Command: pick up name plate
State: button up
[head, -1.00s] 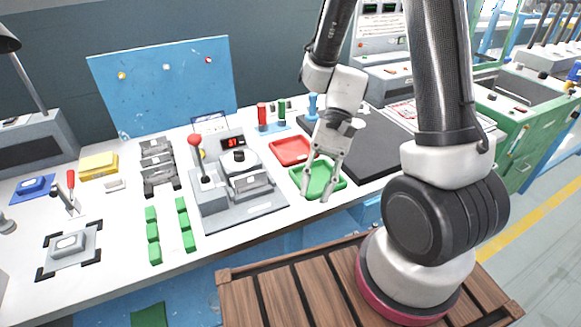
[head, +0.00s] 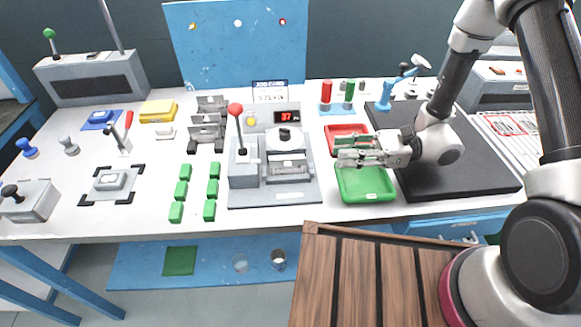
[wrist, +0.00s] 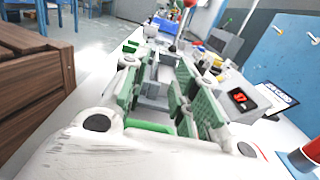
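No part is clearly readable as the name plate. A small pale plate (head: 166,132) lies on the bench in front of the yellow box, and a flat grey plate (head: 287,170) sits at the front of the grey lever machine (head: 243,172); I cannot tell whether either is it. My gripper (head: 342,151) is level above the red and green trays, its fingers pointing left toward the machine. In the wrist view, its two pads (wrist: 158,80) stand apart with nothing held between them. The machine's red display shows there too, on the right.
The green tray (head: 366,186) and red tray (head: 347,134) are below my gripper. Red and green cylinders (head: 338,94) stand behind. Green blocks (head: 195,190) lie left of the machine, with grey brackets (head: 207,122) behind them. A black mat (head: 455,172) lies right. The wooden crate (head: 370,275) stands in front.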

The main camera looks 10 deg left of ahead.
aim_at(298, 165)
jog(key=shift+f, duration=0.95)
jog(key=shift+x, duration=0.9)
jog(key=x, duration=0.5)
jog(key=shift+s+a, duration=0.15)
jog(key=shift+a, duration=0.2)
grip_shut()
